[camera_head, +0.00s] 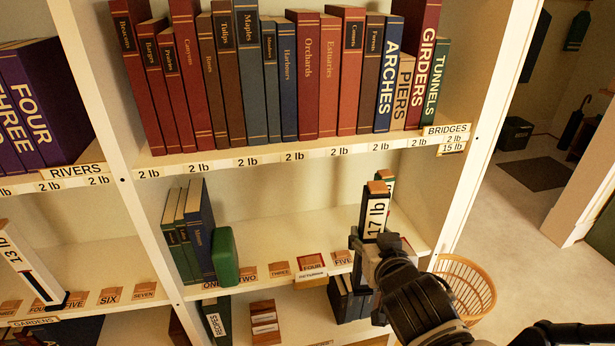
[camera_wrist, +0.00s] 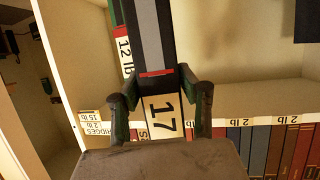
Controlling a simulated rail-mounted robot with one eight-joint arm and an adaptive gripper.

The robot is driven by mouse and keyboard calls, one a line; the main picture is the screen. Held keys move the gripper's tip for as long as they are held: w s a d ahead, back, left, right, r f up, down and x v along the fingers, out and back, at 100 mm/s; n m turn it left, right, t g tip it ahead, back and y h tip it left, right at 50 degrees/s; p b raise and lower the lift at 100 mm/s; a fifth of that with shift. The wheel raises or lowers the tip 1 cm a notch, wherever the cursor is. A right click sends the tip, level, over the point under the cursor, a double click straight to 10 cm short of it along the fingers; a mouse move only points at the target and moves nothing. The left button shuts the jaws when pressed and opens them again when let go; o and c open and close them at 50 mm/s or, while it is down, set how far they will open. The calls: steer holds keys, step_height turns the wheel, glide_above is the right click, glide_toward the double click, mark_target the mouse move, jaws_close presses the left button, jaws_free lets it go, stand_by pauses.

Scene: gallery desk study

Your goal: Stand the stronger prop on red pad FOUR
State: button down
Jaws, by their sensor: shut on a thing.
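A tall prop labelled 17 lb (camera_head: 375,216), dark with a wooden top, is upright at the right of the middle shelf. My gripper (camera_head: 368,243) is shut on it. In the wrist view, my gripper (camera_wrist: 161,98) has a finger on each side of the prop's white label (camera_wrist: 163,118). A green prop (camera_head: 389,181) stands close behind it; its 12 lb label (camera_wrist: 124,58) shows in the wrist view. Red pad FOUR (camera_head: 312,262) lies empty at the shelf's front, left of my gripper. I cannot tell whether the held prop touches the shelf.
Wooden pads TWO (camera_head: 249,273), THREE (camera_head: 280,269) and FIVE (camera_head: 342,258) flank the red one. A green block (camera_head: 225,257) and books (camera_head: 199,229) stand at the left. The book row (camera_head: 305,75) is above. A 13 lb prop (camera_head: 22,258) leans in the left bay. A basket (camera_head: 468,285) is right.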

steer(key=s+a+f+n+y, duration=0.2)
steer(key=s+a, duration=0.3)
steer(key=a, duration=0.2)
steer(key=w+a+b, duration=0.2)
steer(key=w, duration=0.8)
steer(key=w+a+b, duration=0.2)
steer(key=w+b, duration=0.1)
steer(key=w, duration=0.6)
step_height(320, 180, down, 7)
steer(key=b, duration=0.2)
steer(key=shift+w+a+b, duration=0.15)
steer(key=shift+w+b, duration=0.15)
steer(key=shift+b, duration=0.05)
steer(key=shift+f, duration=0.15)
steer(key=c, duration=1.2)
jaws_free()
steer(key=shift+o, duration=0.2)
